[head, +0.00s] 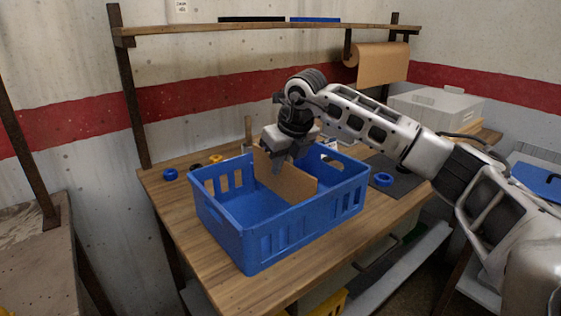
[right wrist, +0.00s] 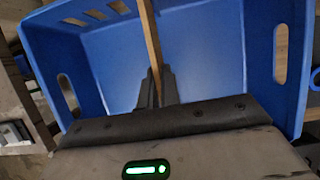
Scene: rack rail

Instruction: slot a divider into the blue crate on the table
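The blue crate (head: 217,213) stands open on the wooden table. A thin brown divider (head: 288,184) stands upright across its middle, from the back wall towards the front wall. Its lower part is inside the crate and its top edge rises a little above the back rim. I cannot tell whether its lower edge touches the floor. My right gripper (head: 281,163) is over the crate, shut on the divider's upper edge. In the right wrist view the dark fingers (right wrist: 155,88) close on both sides of the divider (right wrist: 151,38). My left gripper is not in view.
Blue rings lie left (head: 170,174) and right (head: 383,180) of the crate, the right one on a dark mat (head: 402,184). A shelf (head: 220,30) runs above the table. A grey box (head: 436,106) stands back right. The table's front left is clear.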

